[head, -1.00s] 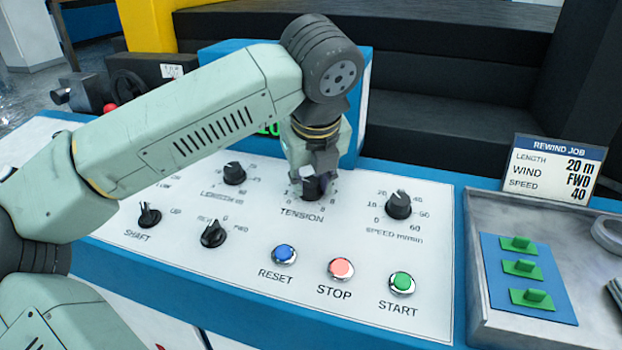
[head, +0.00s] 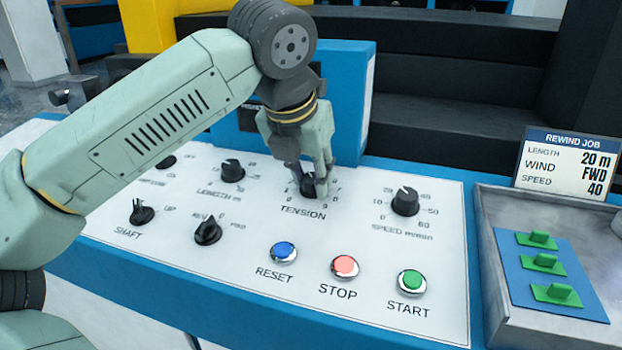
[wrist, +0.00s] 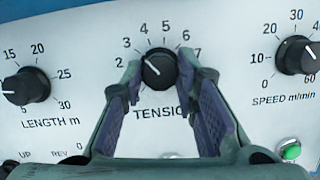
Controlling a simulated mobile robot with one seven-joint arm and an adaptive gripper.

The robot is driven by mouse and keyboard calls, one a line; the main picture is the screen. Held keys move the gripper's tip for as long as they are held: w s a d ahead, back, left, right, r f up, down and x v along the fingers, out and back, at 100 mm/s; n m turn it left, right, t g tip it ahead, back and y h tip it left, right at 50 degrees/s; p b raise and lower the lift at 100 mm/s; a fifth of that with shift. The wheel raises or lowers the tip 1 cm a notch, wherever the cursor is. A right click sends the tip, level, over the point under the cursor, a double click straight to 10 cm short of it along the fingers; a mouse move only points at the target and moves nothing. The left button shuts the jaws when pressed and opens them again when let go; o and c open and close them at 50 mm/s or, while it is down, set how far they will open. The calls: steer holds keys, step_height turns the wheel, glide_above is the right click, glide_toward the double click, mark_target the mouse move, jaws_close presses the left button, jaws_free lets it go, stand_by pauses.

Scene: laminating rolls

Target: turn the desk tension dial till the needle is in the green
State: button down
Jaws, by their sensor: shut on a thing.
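The black tension dial (head: 308,188) sits on the white desk panel above the word TENSION. It also shows in the wrist view (wrist: 159,69), its white pointer line aimed up and left, near 3 to 4 on the scale. My gripper (head: 316,176) reaches down to the dial and is shut on it. In the wrist view its two fingers (wrist: 161,75) stand on either side of the knob. No needle or green zone shows in any view; my arm hides part of the blue housing (head: 347,110) behind the dial.
The length knob (head: 232,171) is left of the dial and the speed knob (head: 405,201) right. Reset (head: 284,252), stop (head: 345,266) and start (head: 412,283) buttons sit in front. A grey tray (head: 490,262) and a rewind job card (head: 565,165) are at right.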

steer(key=m+h, duration=0.1)
steer(key=m, duration=0.4)
steer(key=shift+w+g, duration=0.1)
steer(key=shift+g, duration=0.3)
steer(key=shift+a+m, duration=0.1)
steer(key=shift+m, duration=0.3)
steer(key=c, duration=1.2)
jaws_free()
steer(key=shift+c, duration=0.2)
steer(key=shift+r, duration=0.1)
steer(key=v, duration=1.2)
